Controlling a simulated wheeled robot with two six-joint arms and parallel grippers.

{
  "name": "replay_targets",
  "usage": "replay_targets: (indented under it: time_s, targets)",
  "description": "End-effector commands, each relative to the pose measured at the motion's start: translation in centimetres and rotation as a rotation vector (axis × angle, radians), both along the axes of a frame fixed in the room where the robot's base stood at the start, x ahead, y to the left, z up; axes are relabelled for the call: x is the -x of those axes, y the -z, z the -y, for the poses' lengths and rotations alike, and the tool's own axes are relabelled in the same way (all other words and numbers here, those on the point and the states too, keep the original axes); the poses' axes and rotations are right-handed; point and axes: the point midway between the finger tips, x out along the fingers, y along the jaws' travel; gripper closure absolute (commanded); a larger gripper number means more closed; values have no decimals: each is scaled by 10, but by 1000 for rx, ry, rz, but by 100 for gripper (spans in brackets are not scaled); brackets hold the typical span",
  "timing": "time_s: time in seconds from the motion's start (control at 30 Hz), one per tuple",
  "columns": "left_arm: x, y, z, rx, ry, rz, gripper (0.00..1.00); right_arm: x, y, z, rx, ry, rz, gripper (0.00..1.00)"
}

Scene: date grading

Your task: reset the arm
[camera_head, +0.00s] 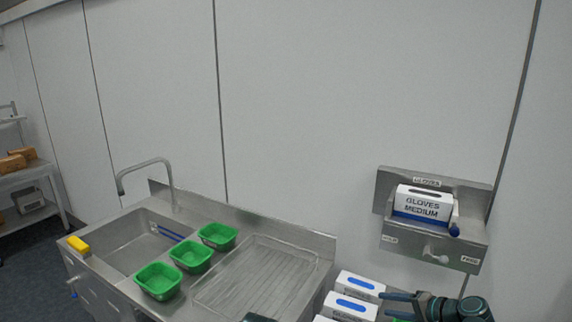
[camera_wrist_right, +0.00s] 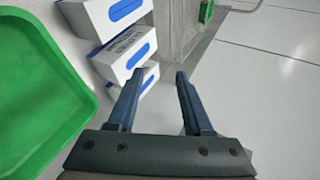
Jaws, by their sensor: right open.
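My right gripper (camera_head: 392,305) shows at the lower right of the head view, near the white and blue boxes. In the right wrist view its two fingers (camera_wrist_right: 158,88) are spread apart with nothing between them. The glove boxes (camera_wrist_right: 130,48) lie beyond the fingertips in that view. A large green tray (camera_wrist_right: 42,85) is at the left of the wrist view. My left gripper does not show in either view.
A steel sink (camera_head: 128,244) holds green tubs (camera_head: 190,254) along its edge, beside a ridged drainboard (camera_head: 262,280). A wall dispenser (camera_head: 428,250) holds a box marked GLOVES MEDIUM (camera_head: 423,203).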

Motion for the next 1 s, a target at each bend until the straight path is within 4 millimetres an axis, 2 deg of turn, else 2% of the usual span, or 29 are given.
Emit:
replay_targets:
  time_s: [0.03, 0.1, 0.2, 0.4, 0.5, 0.7, 0.83, 1.0]
  targets:
    - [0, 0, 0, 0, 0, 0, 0, 4, 13, -36, 58, -91, -41, 49]
    - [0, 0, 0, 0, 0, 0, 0, 12, 30, -73, 144, -202, -95, 49]
    - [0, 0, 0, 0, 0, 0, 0, 30, 52, -119, 271, -359, -164, 49]
    - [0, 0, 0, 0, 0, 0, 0, 75, 87, -188, 547, -656, -277, 49]
    - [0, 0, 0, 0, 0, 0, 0, 99, 99, -212, 694, -794, -321, 49]
    - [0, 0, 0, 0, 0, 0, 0, 135, 108, -238, 957, -998, -373, 49]
    - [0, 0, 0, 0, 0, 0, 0, 147, 108, -244, 1070, -1068, -390, 49]
    - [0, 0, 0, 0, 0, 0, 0, 153, 107, -247, 1136, -1104, -397, 49]
